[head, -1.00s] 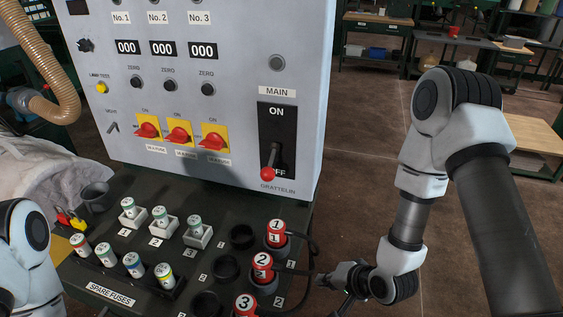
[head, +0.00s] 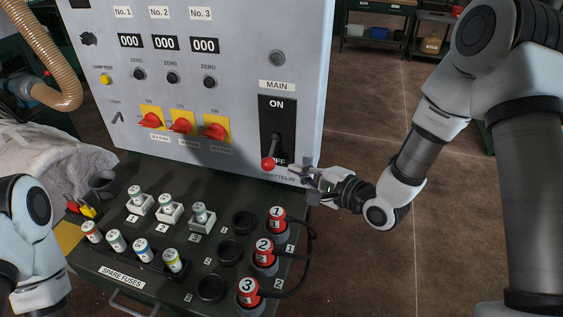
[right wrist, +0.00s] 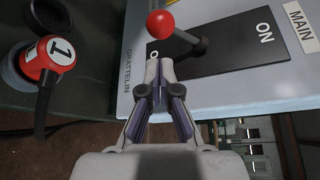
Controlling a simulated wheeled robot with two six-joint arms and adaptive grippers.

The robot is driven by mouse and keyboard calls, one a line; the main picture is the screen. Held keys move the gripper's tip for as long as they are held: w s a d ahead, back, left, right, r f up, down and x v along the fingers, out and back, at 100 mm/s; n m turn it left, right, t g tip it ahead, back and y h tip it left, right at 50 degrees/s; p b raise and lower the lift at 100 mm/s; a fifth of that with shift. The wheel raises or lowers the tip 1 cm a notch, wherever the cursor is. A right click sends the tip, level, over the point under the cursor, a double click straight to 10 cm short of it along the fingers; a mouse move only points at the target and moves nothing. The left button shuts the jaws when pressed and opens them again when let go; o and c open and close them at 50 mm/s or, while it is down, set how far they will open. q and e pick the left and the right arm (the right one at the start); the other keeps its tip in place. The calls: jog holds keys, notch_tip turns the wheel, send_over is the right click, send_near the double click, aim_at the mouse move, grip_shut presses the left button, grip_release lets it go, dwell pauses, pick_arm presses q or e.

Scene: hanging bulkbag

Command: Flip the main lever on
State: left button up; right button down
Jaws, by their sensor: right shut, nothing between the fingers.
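The main lever (head: 270,160) has a red ball knob and sits on a black plate (head: 277,112) marked ON at the top and OFF at the bottom. Its handle points down toward OFF. In the right wrist view the red knob (right wrist: 161,23) is just beyond the fingertips. My right gripper (head: 298,173) is shut and empty, just right of and slightly below the knob. In the wrist view its fingertips (right wrist: 160,70) are together, and a small gap to the knob shows. My left arm shows at the lower left, but its gripper is out of view.
Red numbered plugs (head: 265,253) with black cables stand on the dark desk below the lever. Spare fuses (head: 141,249) and three red rotary switches (head: 181,125) are to the left.

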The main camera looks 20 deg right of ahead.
aim_at(271, 153)
jog(key=p+x, duration=0.1)
jog(key=x, duration=0.4)
jog(key=shift+w+a+f, duration=0.1)
jog(key=shift+w+a, duration=0.05)
jog(key=shift+w, duration=0.05)
